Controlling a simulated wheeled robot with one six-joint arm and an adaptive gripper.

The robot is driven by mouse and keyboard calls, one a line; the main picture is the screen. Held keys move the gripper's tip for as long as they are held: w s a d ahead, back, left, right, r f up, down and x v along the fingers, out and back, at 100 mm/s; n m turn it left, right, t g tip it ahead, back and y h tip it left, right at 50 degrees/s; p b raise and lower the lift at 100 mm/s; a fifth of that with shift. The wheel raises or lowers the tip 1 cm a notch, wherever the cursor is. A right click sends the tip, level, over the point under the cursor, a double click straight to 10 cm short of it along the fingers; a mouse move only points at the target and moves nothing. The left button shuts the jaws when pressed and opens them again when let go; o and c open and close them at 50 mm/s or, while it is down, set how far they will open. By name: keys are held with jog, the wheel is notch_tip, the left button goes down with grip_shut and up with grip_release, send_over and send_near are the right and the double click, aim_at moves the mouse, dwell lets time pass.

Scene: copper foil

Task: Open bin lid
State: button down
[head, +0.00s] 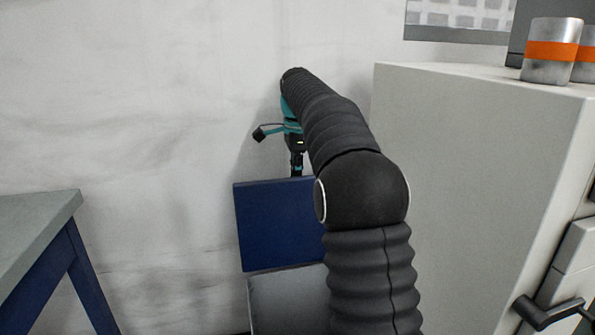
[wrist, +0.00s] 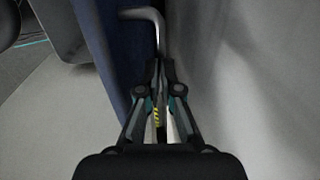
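The bin's blue lid (head: 275,222) is a flat square panel above the grey bin body (head: 283,298) in the head view. Its right side is hidden by my arm. In the wrist view the lid (wrist: 112,45) appears as a steep blue strip left of my gripper. A bent grey metal handle (wrist: 143,13) runs beside it to my fingertips. My gripper (wrist: 160,66) has its fingers close together at the rod and looks shut on it. In the head view my gripper (head: 297,165) is at the lid's far edge, near the wall; its fingertips are partly hidden.
A pale wall (head: 150,120) stands close behind the bin and right of my gripper in the wrist view. A grey-topped table (head: 35,225) with blue legs is at left. A tall pale cabinet (head: 470,170) is at right, with an orange-banded can (head: 551,68) on top.

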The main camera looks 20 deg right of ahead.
notch_tip(320, 180, down, 2)
jog(key=shift+f+g, duration=0.25)
jog(key=shift+g, duration=0.05)
jog(key=c, duration=1.3)
grip_release()
jog(key=shift+c, duration=0.2)
jog(key=shift+o, duration=0.9)
jog(key=shift+w+f, duration=0.35)
jog(key=shift+f, duration=0.05)
jog(key=shift+o, duration=1.1)
jog(key=shift+s+r, duration=0.15)
jog(key=shift+r, duration=0.2)
jog(key=shift+c, duration=1.3)
jog(key=shift+r, duration=0.15)
notch_tip(320, 180, up, 13)
jog(key=s, duration=0.1)
